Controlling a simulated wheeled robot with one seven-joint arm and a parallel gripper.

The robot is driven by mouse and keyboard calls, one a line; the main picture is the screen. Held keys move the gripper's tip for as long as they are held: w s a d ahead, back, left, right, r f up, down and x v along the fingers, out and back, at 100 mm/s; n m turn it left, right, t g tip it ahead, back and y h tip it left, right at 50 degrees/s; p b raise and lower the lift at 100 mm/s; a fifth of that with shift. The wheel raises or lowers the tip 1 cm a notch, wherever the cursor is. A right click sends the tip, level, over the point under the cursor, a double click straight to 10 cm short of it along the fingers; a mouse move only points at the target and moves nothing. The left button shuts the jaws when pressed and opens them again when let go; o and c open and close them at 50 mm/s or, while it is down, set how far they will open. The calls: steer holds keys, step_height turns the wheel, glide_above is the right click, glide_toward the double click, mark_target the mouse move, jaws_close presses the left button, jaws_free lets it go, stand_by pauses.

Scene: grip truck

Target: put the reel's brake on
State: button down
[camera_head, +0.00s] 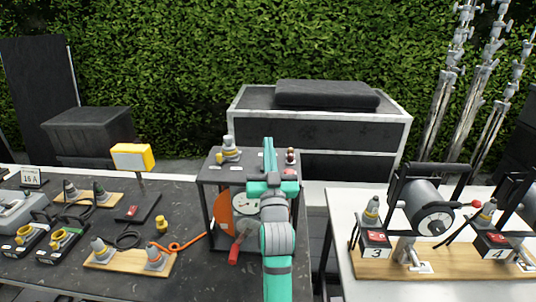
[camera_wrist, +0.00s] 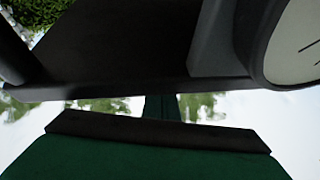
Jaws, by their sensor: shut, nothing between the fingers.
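A dark box-shaped stand (camera_head: 207,172) is at the middle of the head view. In its open front is a reel with an orange side (camera_head: 224,214), a pale round face (camera_head: 243,198) and a red handle (camera_head: 234,250). My teal arm hides its right part. My gripper (camera_head: 268,146) is at the stand's top, shut and empty; whether it touches anything is unclear. In the wrist view my green gripper (camera_wrist: 160,107) lies below a dark panel (camera_wrist: 110,45) and a pale round dial (camera_wrist: 295,45). I cannot make out which part is the brake.
On the stand's top are a grey-and-yellow connector (camera_head: 230,150) and a small knob (camera_head: 291,156). An orange cable (camera_head: 188,246) runs left to connectors on a wooden board (camera_head: 110,264). Right, a white table (camera_head: 345,285) carries a grey drum (camera_head: 428,208) and numbered boxes.

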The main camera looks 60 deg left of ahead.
stand_by(0.3)
steer(key=shift+d+r, duration=0.2)
steer(key=s+d+r, duration=0.1)
steer(key=s+d, duration=0.4)
steer(key=d, duration=0.6)
steer(key=shift+s+d+r, duration=0.15)
steer(key=shift+s+r, duration=0.05)
steer(key=shift+s, duration=0.05)
